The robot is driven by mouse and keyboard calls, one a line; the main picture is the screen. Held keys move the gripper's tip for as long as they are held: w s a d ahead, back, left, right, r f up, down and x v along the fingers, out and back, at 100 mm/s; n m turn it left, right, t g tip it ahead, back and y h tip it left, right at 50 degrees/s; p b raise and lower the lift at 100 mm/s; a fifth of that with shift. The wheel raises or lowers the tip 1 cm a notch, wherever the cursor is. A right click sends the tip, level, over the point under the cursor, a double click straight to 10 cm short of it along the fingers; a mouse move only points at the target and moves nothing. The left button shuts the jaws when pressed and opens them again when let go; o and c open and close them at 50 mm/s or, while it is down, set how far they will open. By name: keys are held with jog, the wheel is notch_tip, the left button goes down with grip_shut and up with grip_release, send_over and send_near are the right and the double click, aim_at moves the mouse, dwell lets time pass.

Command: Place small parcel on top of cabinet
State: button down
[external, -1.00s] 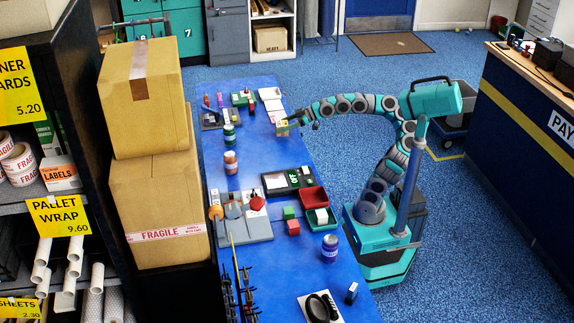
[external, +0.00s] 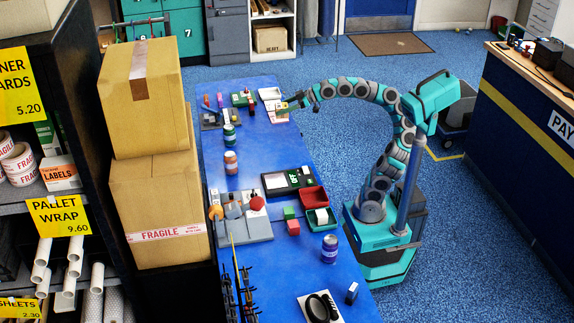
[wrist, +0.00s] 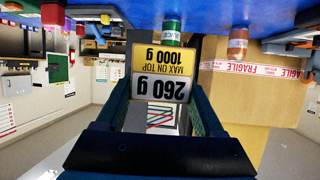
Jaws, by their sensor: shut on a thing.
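The small parcel (external: 281,109) is held by my gripper (external: 290,104) over the far right part of the blue table. In the wrist view, which is upside down, the parcel (wrist: 160,74) sits between the two teal fingers of my gripper (wrist: 163,98). Its face carries a yellow "MAX ON TOP 1000 g" label and a white "260 g" label. A grey cabinet (external: 227,40) stands at the back beside teal lockers (external: 165,30). I cannot tell whether it is the task's cabinet. The parcel is well short of it.
The long blue table (external: 262,165) carries a green-labelled bottle (external: 229,134), an orange bottle (external: 231,162), a red tray (external: 313,196) and a blue jar (external: 330,247). Tall cartons (external: 155,180) stand along its left.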

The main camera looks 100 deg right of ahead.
aim_at(282, 105)
notch_tip(282, 105, up, 4)
jog(key=shift+f, duration=0.25)
jog(key=w+a+r, duration=0.1)
jog(key=w+a, duration=0.2)
jog(key=w, duration=0.5)
jog(key=w+a+r, duration=0.2)
jog(key=w, duration=0.7)
jog(key=w+a+r, duration=0.1)
jog(key=w+a, duration=0.3)
jog(key=a, duration=0.3)
jog(key=w+a+n+y, duration=0.1)
jog(key=w+a, duration=0.3)
jog(key=a, duration=0.3)
jog(key=w+a+r, duration=0.1)
jog(key=w+a, duration=0.3)
jog(key=a, duration=0.3)
jog(key=a+f+n+y+p, duration=0.1)
jog(key=a+n+y, duration=0.1)
jog(key=a, duration=1.6)
jog(key=a+f+n+y, duration=0.1)
jog(key=a+f+y, duration=0.1)
jog(key=a, duration=1.5)
jog(key=s+a+f+n+y, duration=0.2)
jog(key=s+a, duration=0.3)
jog(key=a, duration=0.7)
jog(key=shift+g, duration=0.4)
jog(key=shift+f, duration=2.55)
